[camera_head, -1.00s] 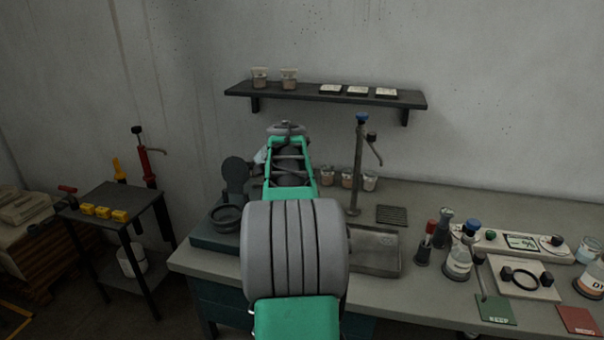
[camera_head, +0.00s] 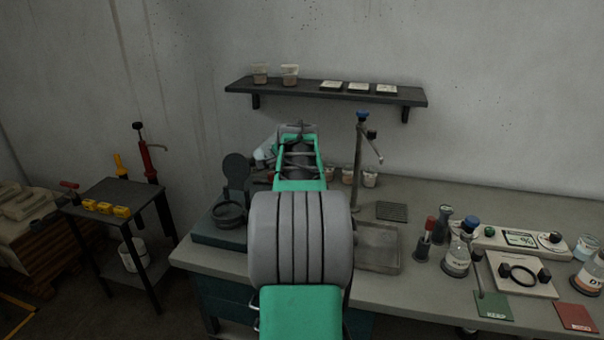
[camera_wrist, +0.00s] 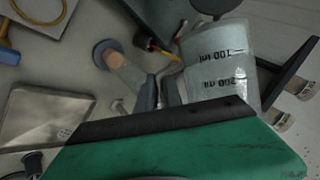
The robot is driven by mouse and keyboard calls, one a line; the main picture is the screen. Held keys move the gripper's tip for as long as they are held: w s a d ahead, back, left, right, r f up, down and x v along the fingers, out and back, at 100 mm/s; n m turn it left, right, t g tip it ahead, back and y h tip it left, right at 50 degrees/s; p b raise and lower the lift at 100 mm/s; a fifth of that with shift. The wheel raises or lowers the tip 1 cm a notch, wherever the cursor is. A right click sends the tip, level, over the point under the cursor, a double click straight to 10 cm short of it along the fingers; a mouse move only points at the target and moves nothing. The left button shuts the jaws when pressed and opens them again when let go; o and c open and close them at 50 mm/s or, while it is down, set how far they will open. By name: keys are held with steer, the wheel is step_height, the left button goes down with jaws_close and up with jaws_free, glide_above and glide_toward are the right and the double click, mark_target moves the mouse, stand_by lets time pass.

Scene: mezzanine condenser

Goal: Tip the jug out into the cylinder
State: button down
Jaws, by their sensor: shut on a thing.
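The jug (camera_wrist: 217,65) is a clear, graduated vessel with 100 ml and 200 ml marks, right of centre in the wrist view. My gripper (camera_wrist: 161,92) is shut on the jug at its left side, probably by the handle. In the head view my gripper (camera_head: 298,128) is over the back of the bench, and a pale part of the jug (camera_head: 265,150) shows left of it. A clear tube on a round grey base, apparently the cylinder (camera_wrist: 128,72), stands left of my gripper with a tan patch low inside. My arm hides it in the head view. The jug's exact tilt is unclear.
A grey tray (camera_head: 378,247) and a tall tap (camera_head: 360,165) stand right of my arm. A dark ring-shaped device (camera_head: 228,213) is at left. Small jars (camera_head: 369,177) line the wall under a shelf (camera_head: 330,95). Bottles (camera_head: 457,255) and instruments crowd the bench's right.

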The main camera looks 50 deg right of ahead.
steer(key=shift+f, duration=0.1)
steer(key=f, duration=0.1)
steer(key=f+y, duration=0.1)
steer(key=a+f+m+t, duration=0.1)
steer(key=shift+w+f, duration=0.35)
stand_by(0.8)
steer(key=shift+w+a+r+m+t+y+p, duration=0.25)
steer(key=shift+t+y+p, duration=0.25)
steer(key=shift+y+p, duration=0.35)
steer(key=shift+s+d+r+m+t+y+p, duration=0.1)
steer(key=shift+r+m+t+y+p, duration=0.35)
steer(key=shift+p, duration=0.85)
stand_by(0.8)
steer(key=shift+a+r+t+y+p, duration=0.25)
steer(key=shift+r+t+p, duration=0.3)
steer(key=shift+p, duration=0.95)
stand_by(0.8)
